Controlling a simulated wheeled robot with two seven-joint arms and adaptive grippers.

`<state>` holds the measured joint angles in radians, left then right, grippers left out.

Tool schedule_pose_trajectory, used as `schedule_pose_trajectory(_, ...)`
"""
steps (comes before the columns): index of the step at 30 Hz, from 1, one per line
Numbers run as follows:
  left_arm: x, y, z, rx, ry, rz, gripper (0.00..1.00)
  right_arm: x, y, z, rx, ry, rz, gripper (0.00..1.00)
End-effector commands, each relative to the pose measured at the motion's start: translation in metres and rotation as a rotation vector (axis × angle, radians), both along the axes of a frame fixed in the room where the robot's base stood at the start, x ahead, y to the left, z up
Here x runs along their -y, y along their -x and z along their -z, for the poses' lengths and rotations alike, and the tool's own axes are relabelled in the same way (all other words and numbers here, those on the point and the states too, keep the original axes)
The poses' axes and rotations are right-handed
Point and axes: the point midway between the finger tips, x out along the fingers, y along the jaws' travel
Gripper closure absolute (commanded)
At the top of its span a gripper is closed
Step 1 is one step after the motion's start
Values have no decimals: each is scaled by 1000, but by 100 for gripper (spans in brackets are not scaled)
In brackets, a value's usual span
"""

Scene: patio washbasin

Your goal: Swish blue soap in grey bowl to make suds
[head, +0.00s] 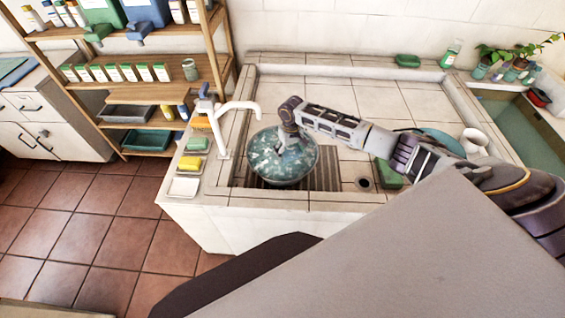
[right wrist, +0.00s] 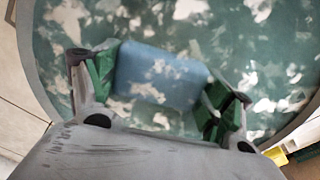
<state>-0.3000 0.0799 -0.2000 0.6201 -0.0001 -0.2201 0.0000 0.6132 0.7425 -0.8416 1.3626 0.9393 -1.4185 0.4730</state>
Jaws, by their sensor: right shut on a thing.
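The grey bowl (head: 257,176) stands under the tap on a ribbed grate in the washbasin top. It holds teal water with white patches; I cannot tell whether they are suds or reflections. My right gripper (head: 289,130) reaches down over the bowl's far side. In the right wrist view, the gripper (right wrist: 160,84) is shut on the blue soap (right wrist: 165,78), with a green-padded finger on each side of it. The soap is in the bowl at the water, partly overlaid by white patches. The bowl's rim (right wrist: 36,75) curves around it. The head view hides the soap.
A white tap (head: 238,108) stands close left of the bowl. A yellow bar (head: 190,163) and a white dish (head: 184,187) lie on the left ledge. A white mug (head: 474,139) and a green block (head: 388,173) are right, near my arm. The tiled top behind is clear.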

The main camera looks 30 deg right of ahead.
Motion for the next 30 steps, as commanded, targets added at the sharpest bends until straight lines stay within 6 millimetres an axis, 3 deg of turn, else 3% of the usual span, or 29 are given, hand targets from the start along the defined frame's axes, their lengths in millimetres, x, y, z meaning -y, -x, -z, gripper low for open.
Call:
schedule_pose_trajectory(13,0,0,-3,0,0,0,21,0,2,-2,1,0,0,44)
schedule_pose_trajectory(30,0,0,-27,0,0,0,21,-1,32,-2,2,0,0,44)
